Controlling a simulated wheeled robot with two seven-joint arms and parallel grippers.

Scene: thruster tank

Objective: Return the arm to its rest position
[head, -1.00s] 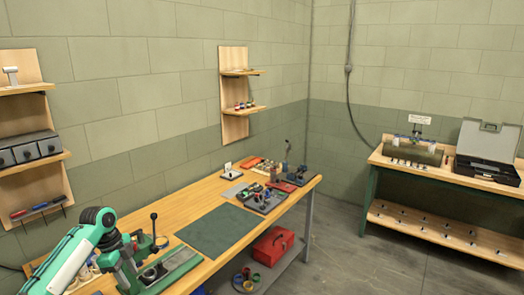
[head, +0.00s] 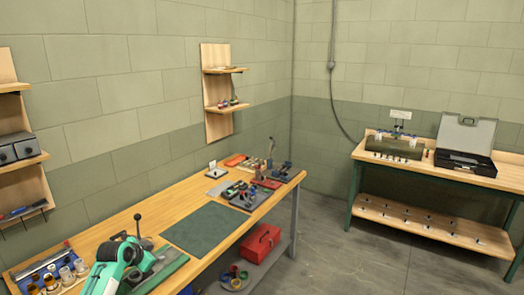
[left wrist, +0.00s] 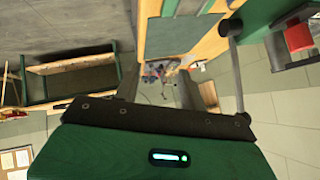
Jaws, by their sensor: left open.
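My left arm, green and white, comes in at the lower left of the head view, over the near end of the wooden bench (head: 200,183). My left gripper (head: 128,252) is beside a green bench fixture with a black-knobbed lever (head: 138,228); its fingers are hard to make out there. The left wrist view shows the gripper's dark bar and green body (left wrist: 155,120) with a lit status light. I see nothing held, and the jaws are open. My right gripper is not in view.
A dark green mat (head: 203,229) lies on the bench, bare. A tray of cups and tools (head: 50,273) is at the near left. Parts and trays crowd the far end. A red toolbox (head: 262,243) sits on the lower shelf. A second bench (head: 440,173) holds an open case (head: 465,145).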

